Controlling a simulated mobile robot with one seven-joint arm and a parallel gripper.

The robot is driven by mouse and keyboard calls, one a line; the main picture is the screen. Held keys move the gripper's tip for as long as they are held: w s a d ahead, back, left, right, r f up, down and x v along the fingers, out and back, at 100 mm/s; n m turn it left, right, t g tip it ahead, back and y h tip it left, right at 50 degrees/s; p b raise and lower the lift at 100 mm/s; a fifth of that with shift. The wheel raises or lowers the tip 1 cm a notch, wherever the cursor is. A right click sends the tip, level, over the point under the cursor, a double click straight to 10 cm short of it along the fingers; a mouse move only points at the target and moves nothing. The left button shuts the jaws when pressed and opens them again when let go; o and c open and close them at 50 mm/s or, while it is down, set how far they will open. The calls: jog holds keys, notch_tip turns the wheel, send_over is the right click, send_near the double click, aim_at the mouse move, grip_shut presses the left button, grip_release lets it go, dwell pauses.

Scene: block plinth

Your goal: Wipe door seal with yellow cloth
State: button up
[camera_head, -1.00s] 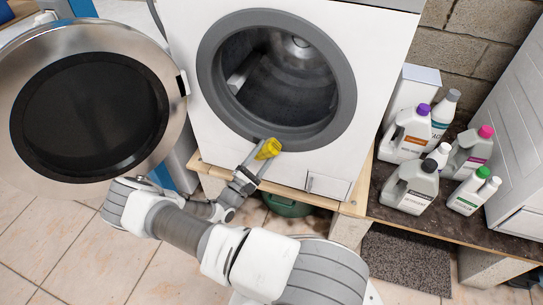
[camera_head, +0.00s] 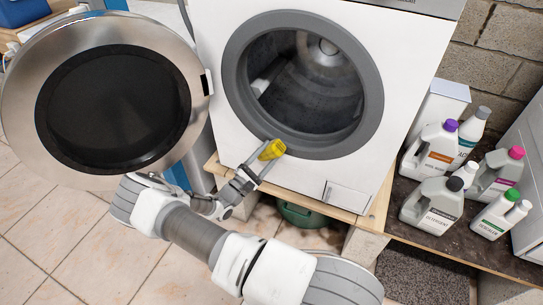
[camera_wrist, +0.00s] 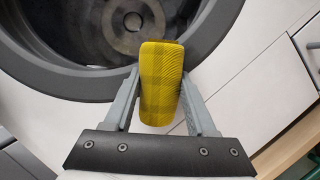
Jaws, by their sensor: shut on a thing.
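My gripper (camera_head: 262,164) is shut on a folded yellow cloth (camera_head: 272,150). In the wrist view, the cloth (camera_wrist: 161,82) is held between the two grey fingers (camera_wrist: 160,108) and sticks out past their tips. The grey door seal (camera_head: 372,105) rings the dark drum opening of a white washing machine. In the wrist view, the seal (camera_wrist: 70,80) passes behind the cloth. The round washer door (camera_head: 20,100) stands wide open at the left.
Several detergent bottles (camera_head: 432,205) stand on the dark shelf at the right, near a white box (camera_head: 445,95). A green basin (camera_head: 302,215) is under the wooden plinth (camera_head: 375,215). Tiled floor (camera_head: 50,240) is clear at the lower left.

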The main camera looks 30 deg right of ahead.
jog(key=shift+w+r, duration=0.1)
jog(key=shift+w, duration=0.05)
jog(key=shift+s+a+p, duration=0.35)
jog(key=shift+s+a, duration=0.65)
jog(key=shift+a, duration=0.2)
jog(key=shift+s+a+p, duration=0.3)
jog(key=shift+s+a, duration=0.65)
jog(key=shift+a, duration=0.2)
jog(key=shift+a, duration=0.1)
jog(key=shift+s+a, duration=0.9)
jog(key=shift+a, duration=0.2)
jog(key=shift+w+d+b, duration=0.3)
jog(key=shift+w+d, duration=0.8)
jog(key=shift+d, duration=0.3)
jog(key=shift+w+d+b, duration=0.25)
jog(key=shift+w+d, duration=0.8)
jog(key=shift+d, duration=0.3)
jog(key=shift+w+d, duration=0.6)
jog(key=shift+d, duration=0.2)
